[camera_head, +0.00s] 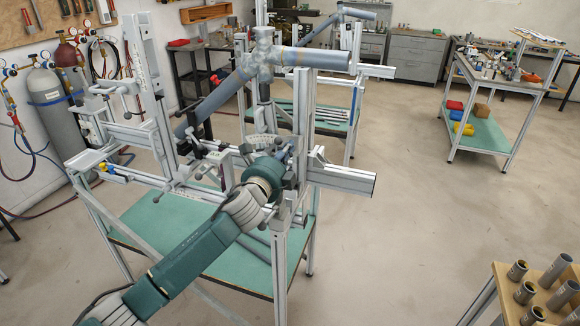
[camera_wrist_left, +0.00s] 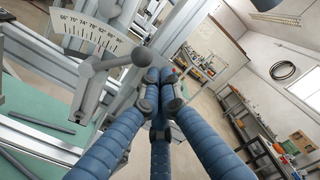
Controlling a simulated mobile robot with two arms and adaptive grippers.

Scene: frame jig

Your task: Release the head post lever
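The frame jig (camera_head: 304,110) stands on a green-shelved stand, with grey tubes clamped in it. My left gripper (camera_head: 287,154) reaches in from below at the right post, beside the white angle scale (camera_head: 264,142). In the left wrist view, the blue fingers of the left gripper (camera_wrist_left: 156,84) are drawn together. A grey lever (camera_wrist_left: 112,64) below the angle scale (camera_wrist_left: 90,32) ends in a rounded tip right at the fingertips. I cannot tell whether the tip is touched or held. In the head view the gripper and arm hide the lever. My right gripper is not in view.
A crossbar (camera_head: 340,179) juts right from the jig post near my gripper. A green shelf (camera_head: 180,234) lies below. The floor between is clear.

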